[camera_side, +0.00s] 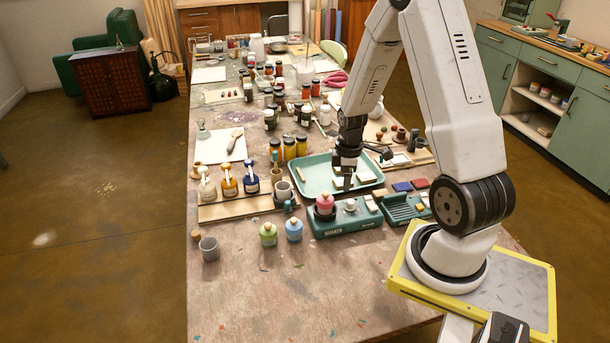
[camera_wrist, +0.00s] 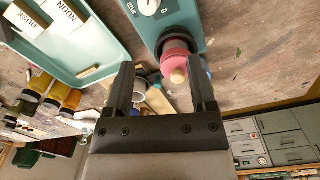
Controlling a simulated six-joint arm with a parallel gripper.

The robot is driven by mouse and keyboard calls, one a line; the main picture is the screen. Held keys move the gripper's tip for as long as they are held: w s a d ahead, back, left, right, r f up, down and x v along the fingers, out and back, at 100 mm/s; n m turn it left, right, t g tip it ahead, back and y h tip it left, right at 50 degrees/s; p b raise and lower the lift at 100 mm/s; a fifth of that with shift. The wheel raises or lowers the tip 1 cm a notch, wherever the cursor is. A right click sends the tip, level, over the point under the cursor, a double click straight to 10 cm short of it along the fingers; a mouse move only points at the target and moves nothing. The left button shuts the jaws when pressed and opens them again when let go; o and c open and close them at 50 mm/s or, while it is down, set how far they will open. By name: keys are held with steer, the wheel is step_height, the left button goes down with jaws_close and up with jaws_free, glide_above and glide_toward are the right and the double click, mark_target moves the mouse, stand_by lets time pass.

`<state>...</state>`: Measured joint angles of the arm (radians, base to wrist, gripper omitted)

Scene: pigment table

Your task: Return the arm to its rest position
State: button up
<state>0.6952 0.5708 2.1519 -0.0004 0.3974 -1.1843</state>
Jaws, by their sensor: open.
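My gripper (camera_side: 347,178) is open and empty, pointing down over the front part of the teal tray (camera_side: 310,185) in the side view. In the wrist view its two dark fingers (camera_wrist: 163,88) stand apart with nothing held between them. A pink-bodied jar with a pale knob (camera_wrist: 178,62) shows beyond the fingertips, on a teal device. The same pink jar (camera_side: 325,201) sits on the left end of the teal device (camera_side: 345,221) in the side view. My arm is bent over the table from its base at the right.
A green jar (camera_side: 268,234), a blue jar (camera_side: 294,230) and a grey cup (camera_side: 209,249) stand at the front. Three pump bottles (camera_side: 229,183) stand on a wooden rack at left. Several paint jars crowd the table behind. The front table surface (camera_side: 270,300) is clear.

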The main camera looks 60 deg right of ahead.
steer(key=a+r+m+t, duration=0.1)
steer(key=a+r, duration=0.4)
steer(key=a, duration=0.6)
steer(key=a+r+m+t, duration=0.1)
steer(key=a+r+m, duration=0.3)
steer(key=a, duration=0.8)
steer(key=shift+a+r+m, duration=0.25)
steer(key=shift+r+m, duration=0.05)
steer(key=shift+r, duration=0.3)
